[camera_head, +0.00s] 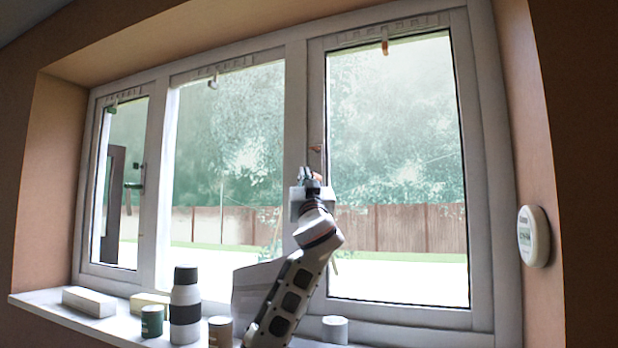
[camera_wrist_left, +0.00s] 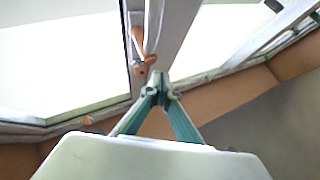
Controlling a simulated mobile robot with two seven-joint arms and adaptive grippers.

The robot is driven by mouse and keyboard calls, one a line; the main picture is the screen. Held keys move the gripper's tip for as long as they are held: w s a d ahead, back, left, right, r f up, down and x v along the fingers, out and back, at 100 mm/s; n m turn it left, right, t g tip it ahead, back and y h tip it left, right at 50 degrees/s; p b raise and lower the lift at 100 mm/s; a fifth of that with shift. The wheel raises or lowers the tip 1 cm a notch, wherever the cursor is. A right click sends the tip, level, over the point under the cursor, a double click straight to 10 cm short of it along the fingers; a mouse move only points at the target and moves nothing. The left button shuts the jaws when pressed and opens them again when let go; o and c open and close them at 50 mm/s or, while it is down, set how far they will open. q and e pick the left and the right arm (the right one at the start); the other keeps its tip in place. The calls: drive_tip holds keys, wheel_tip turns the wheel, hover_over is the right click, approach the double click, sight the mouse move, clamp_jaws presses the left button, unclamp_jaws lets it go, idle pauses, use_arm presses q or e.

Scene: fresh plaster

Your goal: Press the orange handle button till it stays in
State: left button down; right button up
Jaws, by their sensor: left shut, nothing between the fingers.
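The window handle (camera_wrist_left: 151,25) is pale and sits on the frame post beside the right pane. It has orange parts, and the orange button (camera_wrist_left: 141,70) shows at its end in the left wrist view. In the head view a small orange-red patch (camera_head: 316,148) shows at the handle, just above my gripper; the rest of the handle is hard to make out there. My left gripper (camera_head: 309,172) is shut and empty, raised in front of the post. In the left wrist view its fingertips (camera_wrist_left: 160,84) are together, just right of and below the button. I cannot tell whether they touch the post.
The sill (camera_head: 60,308) holds a white block (camera_head: 89,301), a green tin (camera_head: 152,321), a banded bottle (camera_head: 185,305), a brown jar (camera_head: 220,332) and a white tub (camera_head: 335,329). A round white device (camera_head: 533,236) is on the right wall.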

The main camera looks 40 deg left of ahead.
use_arm(q)
drive_tip(key=shift+s+d+b, duration=0.1)
drive_tip(key=shift+s+d, duration=0.15)
drive_tip(key=shift+s, duration=0.55)
drive_tip(key=shift+s+d+b, duration=0.1)
drive_tip(key=shift+s+d, duration=0.15)
drive_tip(key=shift+s, duration=0.5)
drive_tip(key=shift+s+d+b, duration=0.1)
drive_tip(key=shift+s+d, duration=0.15)
drive_tip(key=shift+s, duration=0.55)
